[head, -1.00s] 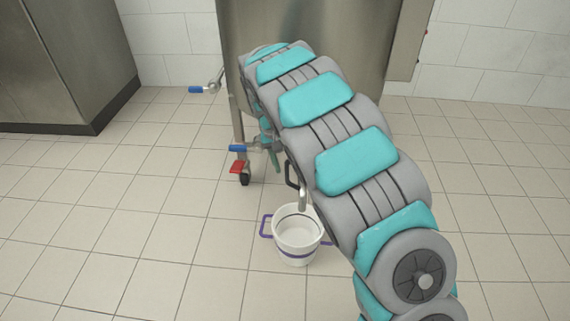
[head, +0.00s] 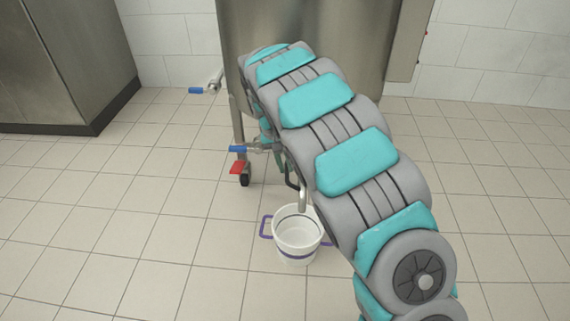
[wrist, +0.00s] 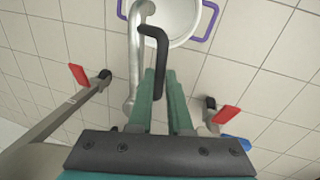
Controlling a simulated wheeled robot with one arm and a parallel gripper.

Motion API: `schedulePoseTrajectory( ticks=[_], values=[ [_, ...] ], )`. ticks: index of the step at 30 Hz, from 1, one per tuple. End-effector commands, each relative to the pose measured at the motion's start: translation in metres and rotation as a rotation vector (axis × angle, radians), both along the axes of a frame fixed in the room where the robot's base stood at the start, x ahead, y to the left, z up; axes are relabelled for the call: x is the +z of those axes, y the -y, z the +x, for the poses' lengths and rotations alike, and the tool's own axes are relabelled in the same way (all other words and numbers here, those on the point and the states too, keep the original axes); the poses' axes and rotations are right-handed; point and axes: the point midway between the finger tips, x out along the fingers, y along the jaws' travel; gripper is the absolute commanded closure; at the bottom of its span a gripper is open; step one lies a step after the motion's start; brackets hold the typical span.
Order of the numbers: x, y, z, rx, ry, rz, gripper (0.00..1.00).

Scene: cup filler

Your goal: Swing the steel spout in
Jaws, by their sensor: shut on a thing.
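The steel spout (wrist: 133,62) is a bent pipe on the left in the wrist view, with its tip over the edge of the white bucket (wrist: 163,38). A black handle (wrist: 156,38) joins it near its outer end. My gripper (wrist: 160,73) has green fingers shut on the black handle. In the head view, the spout's downturned end (head: 303,196) hangs above the bucket (head: 297,249), toward its back rim. My arm hides most of the spout there and most of my gripper.
A steel tank (head: 300,30) stands behind my arm on legs with red-pedal castors (head: 239,167). The bucket has purple side handles (head: 265,227). Tiled floor is clear left and right; a steel cabinet (head: 60,60) stands far left.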

Motion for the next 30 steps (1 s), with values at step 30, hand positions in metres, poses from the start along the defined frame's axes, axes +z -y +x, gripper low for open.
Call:
schedulePoseTrajectory(
  ticks=[30],
  values=[
    [0.0004,0.003,-0.0026,0.029,-0.004,-0.001,1.0]
  ],
)
